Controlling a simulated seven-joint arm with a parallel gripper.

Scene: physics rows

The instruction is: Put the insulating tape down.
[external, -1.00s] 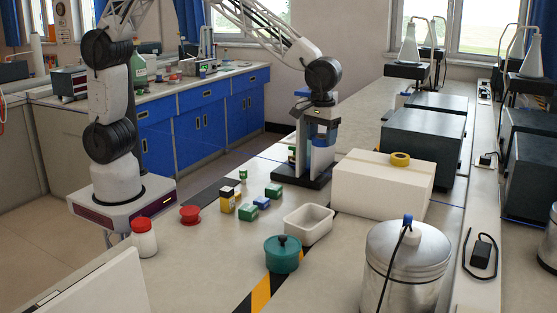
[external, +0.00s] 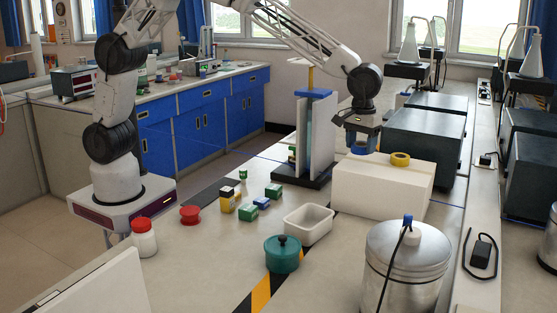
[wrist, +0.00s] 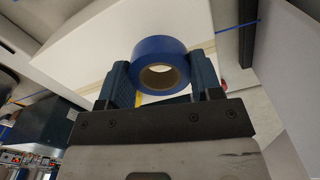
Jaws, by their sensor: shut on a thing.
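A blue roll of insulating tape (external: 360,150) is held in my gripper (external: 361,142), at the back left part of the white box's top in the external view. I cannot tell whether the tape touches the box. In the wrist view the blue tape (wrist: 161,50) sits between the two fingers of my gripper (wrist: 162,82), its hole facing the camera. A yellow tape roll (external: 400,159) lies on top of the white box (external: 375,192), to the right of my gripper.
A stand with upright panels (external: 316,135) is left of my gripper. A white tray (external: 308,224), a teal pot (external: 283,255) and several small boxes lie in front. Dark grey equipment boxes (external: 424,140) stand to the right. The box top's front is clear.

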